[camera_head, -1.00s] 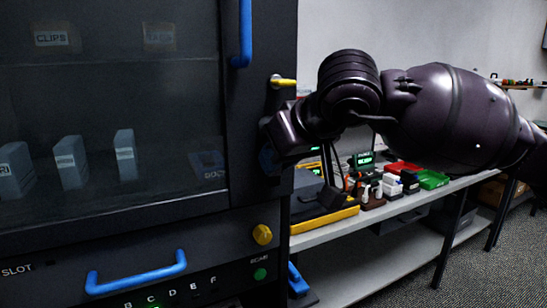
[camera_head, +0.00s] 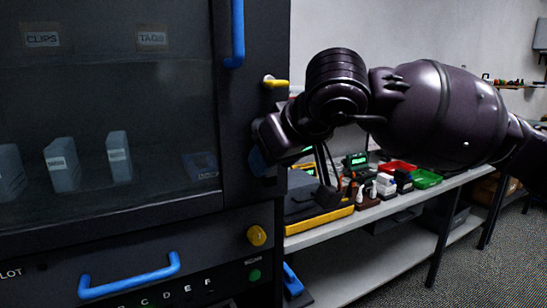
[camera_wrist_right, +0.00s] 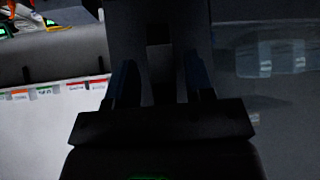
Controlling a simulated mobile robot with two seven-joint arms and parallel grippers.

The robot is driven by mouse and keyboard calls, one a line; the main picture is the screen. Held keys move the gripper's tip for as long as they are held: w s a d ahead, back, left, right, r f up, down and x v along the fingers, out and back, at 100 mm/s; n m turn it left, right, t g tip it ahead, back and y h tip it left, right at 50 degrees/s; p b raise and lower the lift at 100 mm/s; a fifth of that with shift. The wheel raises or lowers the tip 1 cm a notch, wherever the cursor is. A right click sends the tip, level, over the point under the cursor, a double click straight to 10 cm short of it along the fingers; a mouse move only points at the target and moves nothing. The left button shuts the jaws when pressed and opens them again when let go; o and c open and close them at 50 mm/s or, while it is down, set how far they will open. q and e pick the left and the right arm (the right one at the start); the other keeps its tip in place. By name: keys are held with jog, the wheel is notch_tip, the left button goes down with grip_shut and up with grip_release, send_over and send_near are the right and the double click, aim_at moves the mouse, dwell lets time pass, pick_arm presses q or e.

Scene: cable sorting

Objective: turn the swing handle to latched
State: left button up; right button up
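A yellow lever on a silver pivot (camera_head: 275,82) sits high on the right edge of the dark cabinet; it looks like the swing handle and points right, about level. My right gripper (camera_head: 258,143) is below it at the cabinet's right edge, its fingertips largely hidden in the head view. In the right wrist view, the right gripper (camera_wrist_right: 160,82) has two dark bluish fingers standing apart, with a dark surface beyond. I see no clear object held between them. A blue patch shows just behind the gripper. My left gripper is not in view.
The cabinet has a glass front, a blue vertical handle (camera_head: 237,32), a blue drawer handle (camera_head: 130,277) and a yellow knob (camera_head: 257,235). To the right, a bench (camera_head: 400,205) holds devices, a red tray (camera_head: 397,167) and a green tray (camera_head: 426,179).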

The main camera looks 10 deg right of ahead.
jog(key=p+v, duration=0.1)
jog(key=v, duration=1)
jog(key=shift+w+f, duration=0.1)
jog(key=shift+f, duration=0.05)
